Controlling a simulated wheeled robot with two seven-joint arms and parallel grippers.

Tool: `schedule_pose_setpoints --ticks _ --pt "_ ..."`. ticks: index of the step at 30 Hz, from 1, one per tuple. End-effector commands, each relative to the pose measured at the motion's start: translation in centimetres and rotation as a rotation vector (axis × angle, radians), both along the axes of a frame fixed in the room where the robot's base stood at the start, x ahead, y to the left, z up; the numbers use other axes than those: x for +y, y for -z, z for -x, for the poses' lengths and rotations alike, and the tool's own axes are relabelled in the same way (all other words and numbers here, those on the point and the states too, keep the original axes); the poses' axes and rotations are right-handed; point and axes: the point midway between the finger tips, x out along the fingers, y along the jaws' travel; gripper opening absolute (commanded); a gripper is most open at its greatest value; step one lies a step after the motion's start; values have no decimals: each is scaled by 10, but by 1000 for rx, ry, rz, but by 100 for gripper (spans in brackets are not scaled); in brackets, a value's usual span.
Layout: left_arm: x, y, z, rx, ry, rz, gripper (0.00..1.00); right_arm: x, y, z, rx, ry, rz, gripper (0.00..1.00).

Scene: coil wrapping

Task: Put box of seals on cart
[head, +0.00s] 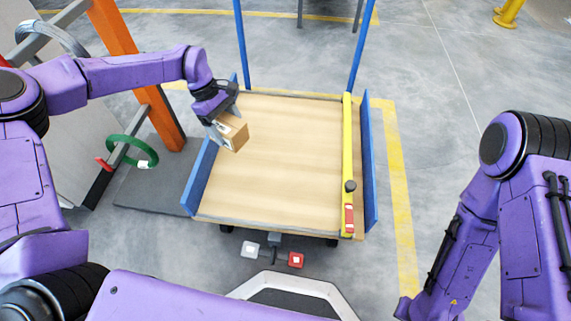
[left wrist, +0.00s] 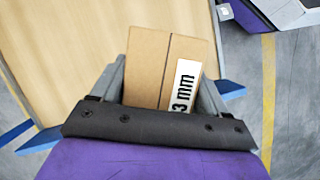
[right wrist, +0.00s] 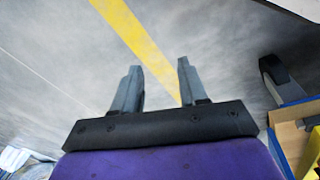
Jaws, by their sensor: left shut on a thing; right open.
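The box of seals (head: 234,135) is a small brown cardboard box with a white label. My left gripper (head: 222,126) is shut on it, over the left part of the cart (head: 290,150). In the left wrist view the box (left wrist: 150,65) sits between the two fingers, its label ending in "3 mm". I cannot tell whether the box touches the cart bed.
A yellow bar (head: 347,150) with a red end lies along the cart's right side. An orange post (head: 135,70) and a green ring (head: 132,151) stand left of the cart. A red and a white pedal-like block (head: 296,260) sit at the cart's front. The bed's middle is clear.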

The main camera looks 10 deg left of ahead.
Motion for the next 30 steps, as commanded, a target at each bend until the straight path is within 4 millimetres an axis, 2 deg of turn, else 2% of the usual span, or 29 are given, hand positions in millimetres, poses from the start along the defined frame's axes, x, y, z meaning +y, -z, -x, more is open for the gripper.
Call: schedule_pose_setpoints --ticks 1,6,9,13,19,24,27,30 --pt "4 27 -5 -5 -55 2 16 0 33 2 13 -9 -5 43" --pt "16 58 -18 -3 -255 3 16 1 80 9 64 -45 -23 43" --pt "21 69 -24 -4 -347 3 16 1 98 12 87 -61 -31 43" --pt "26 75 -28 -2 -418 3 16 1 109 15 107 -72 -37 43" --pt "27 77 -30 -2 -446 1 16 -1 111 17 124 -84 -43 43" --pt "28 115 -29 1 -446 0 16 -5 121 37 269 -186 -88 43" --pt "28 131 -30 0 -446 1 16 -8 121 50 363 -250 -117 43" --pt "28 138 -30 0 -446 1 16 -14 128 43 322 -251 -92 43"
